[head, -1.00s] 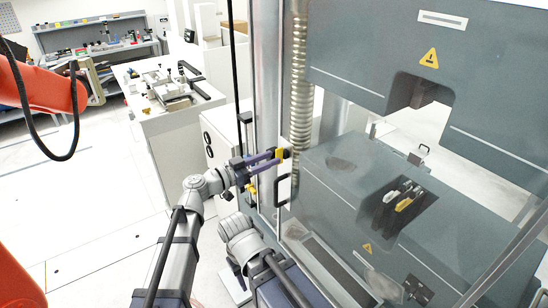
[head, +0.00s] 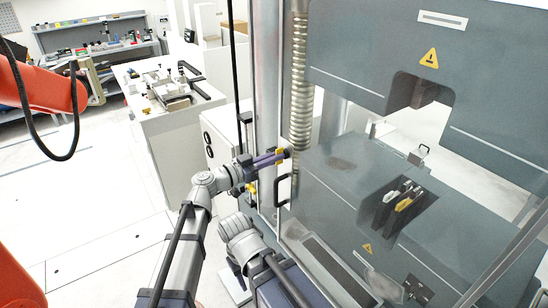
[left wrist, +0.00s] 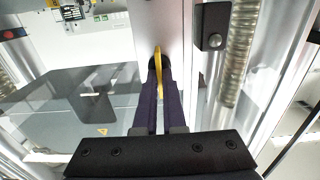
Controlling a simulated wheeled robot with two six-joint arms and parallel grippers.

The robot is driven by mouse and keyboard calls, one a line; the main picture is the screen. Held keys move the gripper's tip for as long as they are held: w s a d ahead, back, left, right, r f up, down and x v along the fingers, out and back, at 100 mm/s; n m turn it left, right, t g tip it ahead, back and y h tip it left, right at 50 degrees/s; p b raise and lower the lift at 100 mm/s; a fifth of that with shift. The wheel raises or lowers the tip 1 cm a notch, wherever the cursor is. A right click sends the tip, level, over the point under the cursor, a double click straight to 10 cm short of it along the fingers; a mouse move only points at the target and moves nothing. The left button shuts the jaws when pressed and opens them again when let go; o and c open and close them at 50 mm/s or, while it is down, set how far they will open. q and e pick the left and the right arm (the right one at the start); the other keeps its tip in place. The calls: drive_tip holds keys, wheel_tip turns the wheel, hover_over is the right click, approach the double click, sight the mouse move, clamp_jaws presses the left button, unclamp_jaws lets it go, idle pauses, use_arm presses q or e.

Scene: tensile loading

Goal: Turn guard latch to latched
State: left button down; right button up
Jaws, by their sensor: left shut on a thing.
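The yellow guard latch (head: 281,154) is on the metal upright at the left edge of the machine's clear guard. My left gripper (head: 274,157) has its dark purple fingers shut on it. In the left wrist view, the yellow latch (left wrist: 158,72) stands on edge between the two fingers (left wrist: 158,88), in front of a dark round hole or mount in the pale upright. The fingers cover part of the latch. My right gripper is not visible.
A black door handle (head: 284,190) is just below the latch. The grey testing machine (head: 340,165) stands behind the clear guard, with yellow and pale grips (head: 408,199) inside. A white bench (head: 175,120) stands at the back left. The floor at left is clear.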

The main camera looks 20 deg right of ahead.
use_arm(q)
drive_tip(key=shift+n, duration=0.4)
drive_tip(key=shift+w+a+f+n+b, duration=0.1)
drive_tip(key=shift+n, duration=2.7)
drive_tip(key=shift+w+f+n+b, duration=0.1)
drive_tip(key=shift+n, duration=2.7)
drive_tip(key=shift+w+a+f+n+b, duration=0.1)
drive_tip(key=shift+n, duration=3)
drive_tip(key=c, duration=1)
unclamp_jaws()
